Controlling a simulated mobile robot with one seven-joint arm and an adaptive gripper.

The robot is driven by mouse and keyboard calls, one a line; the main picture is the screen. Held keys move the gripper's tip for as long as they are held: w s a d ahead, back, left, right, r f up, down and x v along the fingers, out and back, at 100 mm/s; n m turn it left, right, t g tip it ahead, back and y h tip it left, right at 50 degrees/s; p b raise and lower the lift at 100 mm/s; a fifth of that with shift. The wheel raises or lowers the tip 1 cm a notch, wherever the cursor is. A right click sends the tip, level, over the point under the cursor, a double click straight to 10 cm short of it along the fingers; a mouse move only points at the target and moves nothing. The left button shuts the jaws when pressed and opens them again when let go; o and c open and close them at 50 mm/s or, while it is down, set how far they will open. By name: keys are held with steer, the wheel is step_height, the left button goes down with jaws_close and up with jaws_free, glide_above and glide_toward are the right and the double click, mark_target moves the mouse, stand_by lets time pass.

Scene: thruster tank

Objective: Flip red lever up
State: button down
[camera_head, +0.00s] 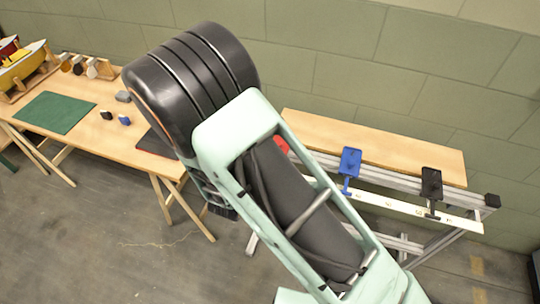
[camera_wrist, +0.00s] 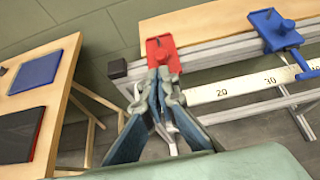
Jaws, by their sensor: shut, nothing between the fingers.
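The red lever (camera_wrist: 162,54) sits at the left end of the metal rail in the wrist view, its plate on the wooden board's front edge. In the head view only a small red piece of it (camera_head: 281,144) shows beside my arm. My gripper (camera_wrist: 158,78) is shut and empty. Its fingertips overlap the lower edge of the red lever in the wrist view; I cannot tell whether they touch it. The fingers hide the lever's lower part. My arm hides the fingers in the head view.
A blue lever (camera_head: 350,161) and a black lever (camera_head: 431,183) are further right on the rail. A white numbered scale strip (camera_wrist: 236,89) runs below. A wooden table (camera_head: 92,138) stands at the left, with a gap of floor between. The wall is close behind.

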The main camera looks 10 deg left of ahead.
steer(key=f+b+v, duration=0.1)
steer(key=v, duration=1)
steer(key=shift+s, duration=0.45)
steer(key=shift+f, duration=0.15)
